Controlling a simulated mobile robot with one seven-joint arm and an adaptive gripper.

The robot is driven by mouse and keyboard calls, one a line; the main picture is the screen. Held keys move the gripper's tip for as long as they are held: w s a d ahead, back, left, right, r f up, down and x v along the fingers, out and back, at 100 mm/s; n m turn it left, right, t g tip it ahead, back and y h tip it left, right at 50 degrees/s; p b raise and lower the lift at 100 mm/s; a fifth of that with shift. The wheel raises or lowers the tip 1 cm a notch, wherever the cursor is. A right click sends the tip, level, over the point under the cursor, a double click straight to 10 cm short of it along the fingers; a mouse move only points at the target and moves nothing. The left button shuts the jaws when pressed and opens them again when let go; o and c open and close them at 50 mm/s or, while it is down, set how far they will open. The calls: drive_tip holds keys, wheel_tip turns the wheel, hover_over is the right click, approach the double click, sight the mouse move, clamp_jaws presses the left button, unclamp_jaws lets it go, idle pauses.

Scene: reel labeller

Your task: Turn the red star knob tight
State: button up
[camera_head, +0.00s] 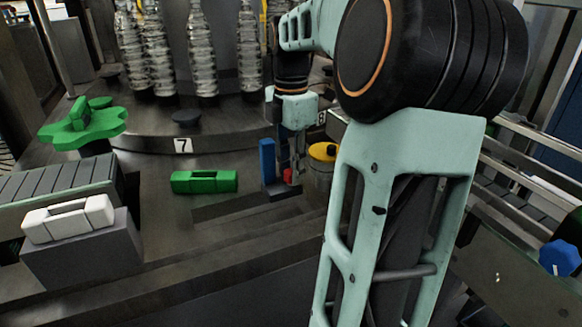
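A small red part (288,175), which looks like the red star knob, shows low in the middle of the head view, between a blue upright block and a metal cylinder. Only a little of it is visible, and its star shape cannot be made out. My gripper (294,175) points down from the pale green wrist and is right at the red part, partly covering it. The fingers are small and dark here. I cannot tell whether they are closed on the red part or only beside it.
The blue block (267,162) stands close left of my gripper; the yellow-topped cylinder (322,152) stands close right. A green handle (204,181) lies further left. Clear bottles (201,50) stand behind on the carousel. A green star-shaped part (82,125) is at left, a blue knob (560,257) at far right.

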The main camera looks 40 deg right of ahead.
clamp_jaws()
drive_tip(key=shift+r+m+p, duration=0.1)
drive_tip(key=shift+m+p, duration=0.25)
drive_tip(key=shift+m, duration=0.05)
drive_tip(key=m+p, duration=0.1)
drive_tip(key=m, duration=0.1)
drive_tip(key=shift+m+p, duration=0.4)
drive_tip(key=m+p, duration=0.2)
drive_tip(key=m, duration=0.3)
drive_tip(key=m+p, duration=0.2)
drive_tip(key=m, duration=0.3)
drive_tip(key=shift+m, duration=0.4)
drive_tip(key=m+p, duration=0.1)
drive_tip(key=m, duration=0.4)
drive_tip(key=shift+m, duration=0.4)
